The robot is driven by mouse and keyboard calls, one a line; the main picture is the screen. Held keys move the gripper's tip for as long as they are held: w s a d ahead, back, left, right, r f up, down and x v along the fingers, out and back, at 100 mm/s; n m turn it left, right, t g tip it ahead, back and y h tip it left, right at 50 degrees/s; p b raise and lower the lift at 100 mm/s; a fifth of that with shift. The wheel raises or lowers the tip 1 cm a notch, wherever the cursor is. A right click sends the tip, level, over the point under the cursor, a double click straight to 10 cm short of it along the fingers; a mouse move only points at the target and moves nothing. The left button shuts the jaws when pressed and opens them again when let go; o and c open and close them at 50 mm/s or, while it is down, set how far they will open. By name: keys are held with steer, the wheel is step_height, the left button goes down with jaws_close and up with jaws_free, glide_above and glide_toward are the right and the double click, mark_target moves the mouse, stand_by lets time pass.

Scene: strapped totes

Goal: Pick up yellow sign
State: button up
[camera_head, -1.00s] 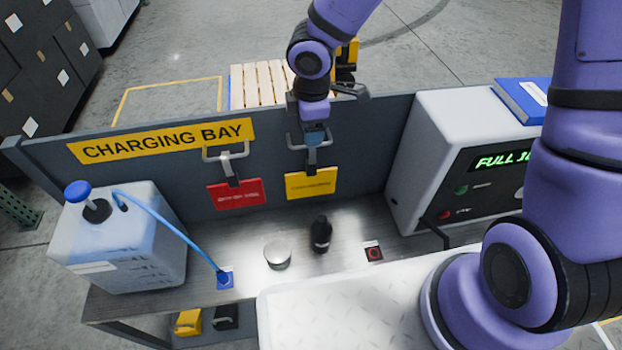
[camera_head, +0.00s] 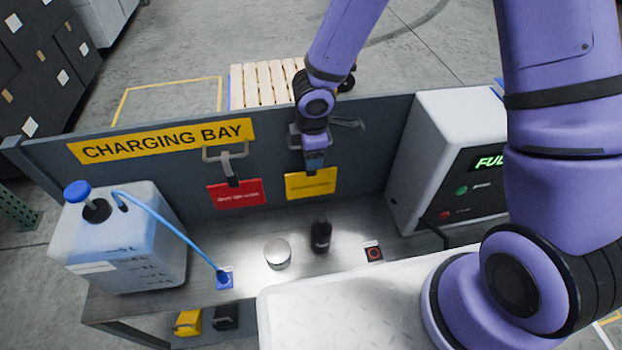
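The yellow sign (camera_head: 311,185) hangs against the grey back panel of the bench, to the right of a red sign (camera_head: 236,193). My gripper (camera_head: 315,166) points down just above the yellow sign's top edge. It covers most of the sign's hanger and hook. From this view I cannot tell whether the fingers are open or shut, or whether they touch the sign or its hanger. The sign still hangs upright and flat.
The red sign hangs from a metal hook close on the left. Below are a black bottle (camera_head: 321,236) and a round metal tin (camera_head: 278,254) on the bench. A white charger box (camera_head: 436,150) stands at right, a fluid container (camera_head: 118,240) at left.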

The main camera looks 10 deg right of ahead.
steer(key=c, duration=1.3)
steer(key=shift+r, duration=0.15)
